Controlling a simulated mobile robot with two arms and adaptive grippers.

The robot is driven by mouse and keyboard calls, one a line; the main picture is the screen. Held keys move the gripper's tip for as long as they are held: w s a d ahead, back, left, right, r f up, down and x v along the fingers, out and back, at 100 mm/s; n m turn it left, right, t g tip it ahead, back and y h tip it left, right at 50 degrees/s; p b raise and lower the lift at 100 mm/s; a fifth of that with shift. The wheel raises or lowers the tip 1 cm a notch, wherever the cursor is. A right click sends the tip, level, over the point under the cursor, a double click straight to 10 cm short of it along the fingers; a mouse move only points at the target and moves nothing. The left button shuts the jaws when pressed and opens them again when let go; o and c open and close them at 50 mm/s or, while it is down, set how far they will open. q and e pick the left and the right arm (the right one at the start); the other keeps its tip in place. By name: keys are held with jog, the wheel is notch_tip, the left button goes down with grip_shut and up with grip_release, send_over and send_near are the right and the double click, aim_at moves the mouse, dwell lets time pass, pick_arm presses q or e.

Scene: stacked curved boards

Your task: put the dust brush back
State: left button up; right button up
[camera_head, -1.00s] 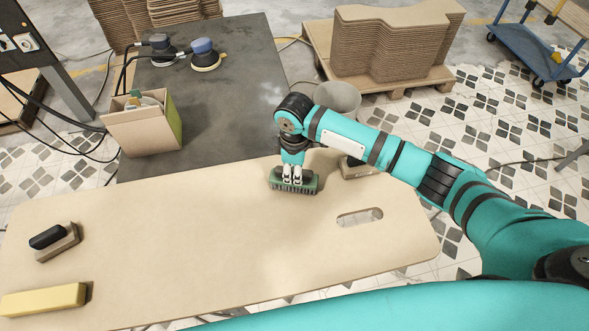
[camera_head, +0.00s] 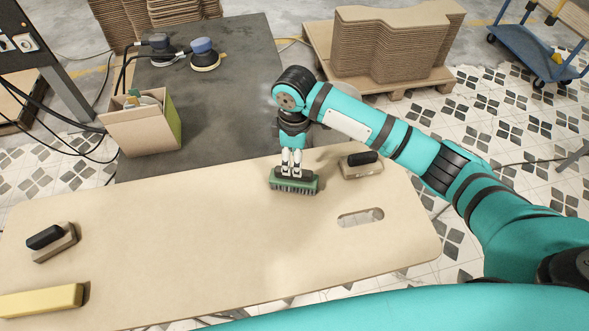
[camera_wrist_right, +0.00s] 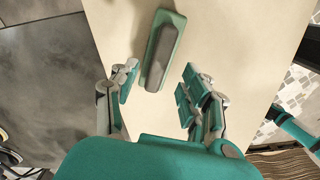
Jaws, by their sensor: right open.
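The dust brush (camera_head: 294,181) is green with dark bristles along its edge. It lies on the pale board (camera_head: 190,230), near the board's far edge. In the right wrist view the brush (camera_wrist_right: 161,50) lies ahead of the spread fingers, with bare board around it. My right gripper (camera_head: 291,165) is open, just above and behind the brush in the head view; its open fingers show in the right wrist view (camera_wrist_right: 155,88). The brush is not between the fingertips' grip. My left gripper is not in view.
A sanding block with black grip (camera_head: 361,165) lies right of the brush, near a slot (camera_head: 360,217). Another block (camera_head: 52,240) and a yellow bar (camera_head: 42,301) lie at left. A cardboard box (camera_head: 145,128) and sanders (camera_head: 204,55) stand on the dark table (camera_head: 230,110).

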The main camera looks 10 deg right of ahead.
notch_tip(320, 180, up, 6)
jog(key=shift+r+b, duration=0.15)
jog(key=shift+b, duration=0.3)
jog(key=shift+s, duration=0.1)
